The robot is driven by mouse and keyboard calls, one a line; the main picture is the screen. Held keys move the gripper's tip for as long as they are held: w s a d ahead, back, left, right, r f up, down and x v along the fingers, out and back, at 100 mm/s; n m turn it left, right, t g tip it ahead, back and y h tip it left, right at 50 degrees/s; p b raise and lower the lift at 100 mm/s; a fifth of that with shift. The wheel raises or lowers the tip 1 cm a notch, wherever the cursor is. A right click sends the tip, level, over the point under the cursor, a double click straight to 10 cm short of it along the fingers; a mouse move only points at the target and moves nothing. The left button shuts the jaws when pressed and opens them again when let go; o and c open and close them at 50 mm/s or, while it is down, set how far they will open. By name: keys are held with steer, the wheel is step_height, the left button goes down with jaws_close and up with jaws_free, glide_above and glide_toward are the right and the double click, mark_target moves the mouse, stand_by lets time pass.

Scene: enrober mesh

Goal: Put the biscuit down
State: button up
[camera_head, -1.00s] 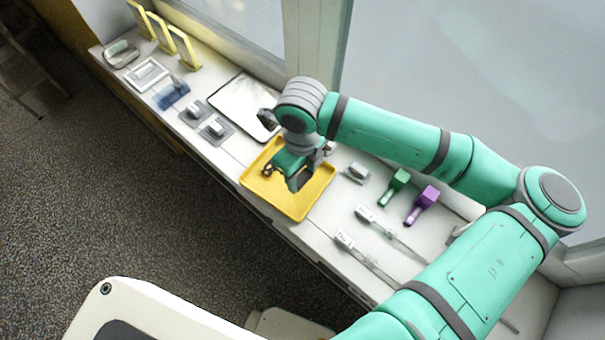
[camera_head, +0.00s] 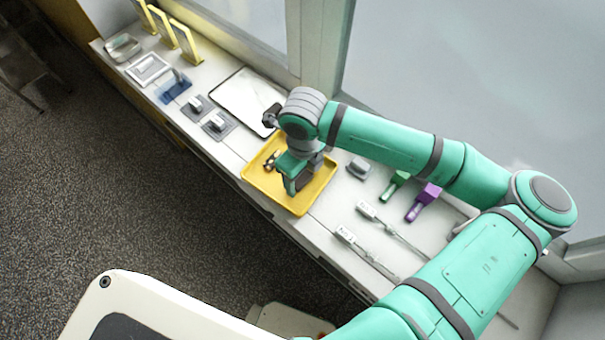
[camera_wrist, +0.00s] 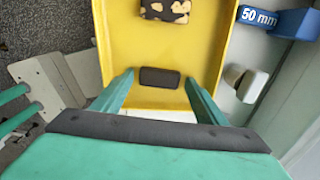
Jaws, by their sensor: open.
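A plain dark brown biscuit (camera_wrist: 159,77) lies flat in the yellow tray (camera_wrist: 115,30), close to the tray wall nearest me in the wrist view. My gripper (camera_head: 291,186) is over the tray and points down into it. Its jaws are open, one finger on each side of the dark biscuit, with yellow floor showing in both gaps. A second biscuit, dark with pale patches (camera_wrist: 166,10), lies farther up the tray; it also shows in the head view (camera_head: 271,161). In the head view my gripper hides the plain dark biscuit.
A grey-white block (camera_wrist: 245,83) and a blue block marked 50 mm (camera_wrist: 292,22) stand right of the tray in the wrist view. A white tray (camera_head: 247,98), a green tool (camera_head: 393,187), a purple tool (camera_head: 424,202) and labelled utensils (camera_head: 362,254) share the narrow counter.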

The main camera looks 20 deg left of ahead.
mark_target(303, 178)
steer(key=shift+r, duration=0.1)
step_height(303, 178, up, 12)
stand_by(0.5)
steer(key=shift+a, duration=0.1)
